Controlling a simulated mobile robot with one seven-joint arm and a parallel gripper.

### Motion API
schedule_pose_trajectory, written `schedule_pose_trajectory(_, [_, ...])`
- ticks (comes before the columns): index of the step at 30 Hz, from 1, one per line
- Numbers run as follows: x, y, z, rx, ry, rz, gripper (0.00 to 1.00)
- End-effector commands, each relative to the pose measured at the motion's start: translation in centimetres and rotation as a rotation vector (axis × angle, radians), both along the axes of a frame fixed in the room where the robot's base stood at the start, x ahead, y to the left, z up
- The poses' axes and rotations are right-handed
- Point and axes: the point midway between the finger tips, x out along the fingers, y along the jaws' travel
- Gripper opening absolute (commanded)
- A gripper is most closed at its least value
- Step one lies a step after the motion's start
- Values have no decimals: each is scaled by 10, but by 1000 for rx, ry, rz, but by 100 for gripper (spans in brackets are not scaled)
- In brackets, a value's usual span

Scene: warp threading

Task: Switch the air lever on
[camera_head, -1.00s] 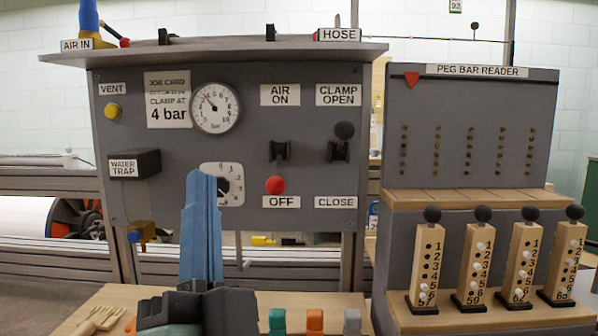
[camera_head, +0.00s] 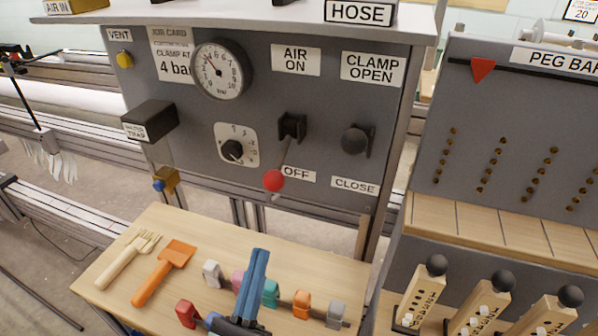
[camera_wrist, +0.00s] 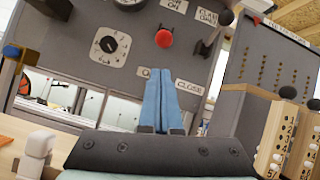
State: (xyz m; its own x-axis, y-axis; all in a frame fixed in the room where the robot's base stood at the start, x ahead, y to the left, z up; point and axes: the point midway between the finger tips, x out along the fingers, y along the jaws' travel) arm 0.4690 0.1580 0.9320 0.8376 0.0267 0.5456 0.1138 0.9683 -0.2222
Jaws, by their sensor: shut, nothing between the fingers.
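The air lever is on the grey panel (camera_head: 330,85). Its red knob (camera_head: 273,180) hangs down beside the OFF label (camera_head: 300,175), and its black bracket (camera_head: 292,127) sits below the AIR ON label (camera_head: 296,60). In the wrist view the red knob (camera_wrist: 164,38) is above the fingertips. My gripper (camera_head: 260,254) is shut and empty, with its blue fingers pointing up below the knob and apart from it. In the wrist view the fingers (camera_wrist: 160,85) are pressed together, covering part of the panel's lower edge.
The black-knobbed clamp lever (camera_head: 356,139) is right of the air lever. A round dial knob (camera_head: 232,150) is left. The wooden bench (camera_head: 200,225) holds a fork, an orange scoop (camera_head: 164,271) and several coloured clips. The peg bar reader (camera_head: 520,120) stands to the right.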

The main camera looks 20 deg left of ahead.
Motion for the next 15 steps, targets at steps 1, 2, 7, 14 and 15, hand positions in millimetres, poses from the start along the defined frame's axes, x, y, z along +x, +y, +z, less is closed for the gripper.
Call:
schedule_pose_trajectory(1, [-3,0,-1,19,8,9,0])
schedule_pose_trajectory(2, [-4,-1,-2,29,10,12,0])
schedule_pose_trajectory(7, [-6,-2,-6,47,14,19,0])
schedule_pose_trajectory(14, [-5,-2,-5,46,13,17,0])
schedule_pose_trajectory(15, [-4,-2,-4,45,12,18,0])
